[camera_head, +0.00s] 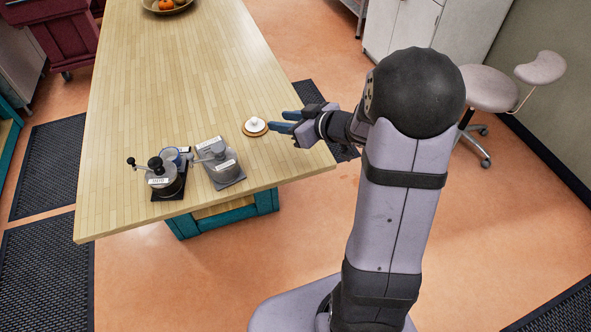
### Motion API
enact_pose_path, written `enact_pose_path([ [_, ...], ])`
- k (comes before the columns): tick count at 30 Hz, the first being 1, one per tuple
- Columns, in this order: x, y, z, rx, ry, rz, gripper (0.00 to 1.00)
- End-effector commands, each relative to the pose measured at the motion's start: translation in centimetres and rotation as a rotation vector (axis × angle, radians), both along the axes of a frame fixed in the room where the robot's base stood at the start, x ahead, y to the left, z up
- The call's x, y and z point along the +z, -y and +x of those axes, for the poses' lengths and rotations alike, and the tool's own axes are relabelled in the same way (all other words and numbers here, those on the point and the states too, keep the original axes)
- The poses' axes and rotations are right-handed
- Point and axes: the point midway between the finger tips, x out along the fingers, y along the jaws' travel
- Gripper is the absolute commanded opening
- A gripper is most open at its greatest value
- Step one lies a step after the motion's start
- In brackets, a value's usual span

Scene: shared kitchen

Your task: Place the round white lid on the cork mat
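The round white lid (254,123) with a small knob lies on the round brown cork mat (256,134) near the right edge of the wooden table. A brown rim of the mat shows around the lid. The lid looks level, though it is small in this view. My gripper (277,121), with blue fingers, is just right of the lid and points left at it. Its fingers are spread apart with nothing visible between them. A small gap shows between the fingertips and the lid. The height of the fingers above the table is hard to tell.
Left of the mat, a grey metal pot (219,163) and a dark pot with a crank handle (164,177) stand on dark mats. A fruit bowl (167,6) is at the far end. The table's middle is clear.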

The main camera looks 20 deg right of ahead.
Motion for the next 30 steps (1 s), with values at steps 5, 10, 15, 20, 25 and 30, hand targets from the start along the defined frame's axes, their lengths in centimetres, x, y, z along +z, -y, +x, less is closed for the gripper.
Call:
enact_pose_path([
  [5, -0.1, 0.9, 0.3, -0.079, -0.019, -0.063, 0.32],
  [10, -1.0, 3.2, -0.9, -0.257, -0.113, -0.185, 0.32],
  [15, -3.0, 4.3, -6.3, -0.434, -0.335, -0.289, 0.32],
  [20, -5.2, 2.5, -14.2, -0.504, -0.613, -0.317, 0.32],
  [25, -6.3, -1.1, -21.7, -0.482, -0.869, -0.292, 0.32],
  [30, -6.4, -3.7, -26.0, -0.44, -1.011, -0.263, 0.32],
])
